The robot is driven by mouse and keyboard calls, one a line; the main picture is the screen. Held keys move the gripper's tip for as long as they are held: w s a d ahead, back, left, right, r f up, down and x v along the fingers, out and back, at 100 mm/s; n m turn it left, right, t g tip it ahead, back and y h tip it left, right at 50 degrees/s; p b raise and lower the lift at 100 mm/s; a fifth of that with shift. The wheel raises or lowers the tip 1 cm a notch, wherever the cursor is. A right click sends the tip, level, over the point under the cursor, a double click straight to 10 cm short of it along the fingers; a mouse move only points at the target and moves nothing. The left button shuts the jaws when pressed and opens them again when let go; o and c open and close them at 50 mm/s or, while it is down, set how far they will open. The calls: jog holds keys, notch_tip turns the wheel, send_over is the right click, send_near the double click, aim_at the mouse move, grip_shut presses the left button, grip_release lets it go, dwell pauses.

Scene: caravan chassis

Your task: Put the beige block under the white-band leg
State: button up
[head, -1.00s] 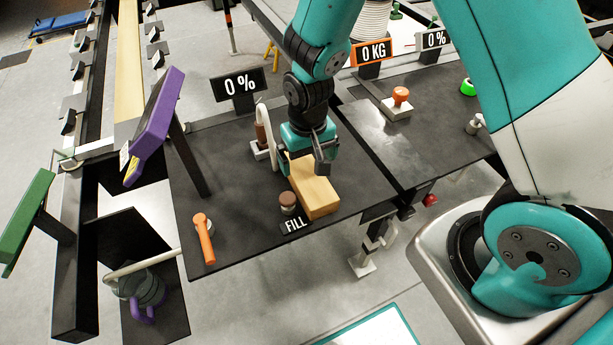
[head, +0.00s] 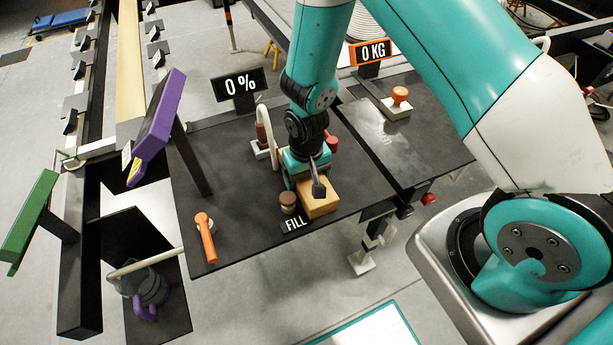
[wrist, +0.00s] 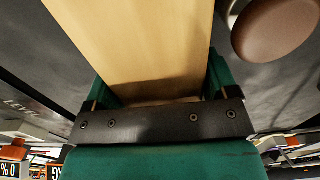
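The beige block (head: 319,207) lies on the black table (head: 245,235) near its front edge. My gripper (head: 318,178) points down over the block. In the wrist view the beige block (wrist: 140,40) runs between the two green fingers, one close along each side; whether both press on it I cannot tell. A dark leg (head: 374,228) with pale parts and a light foot stands below the table's front edge. I cannot tell clearly whether it carries the white band.
A brown knob (head: 288,199) stands just left of the block, beside the FILL label (head: 294,224). An orange lever (head: 206,238) is at the table's left. A purple panel (head: 157,127) rises behind it. An orange-topped button (head: 399,95) sits on the right table.

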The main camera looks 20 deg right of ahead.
jog(key=c, duration=0.7)
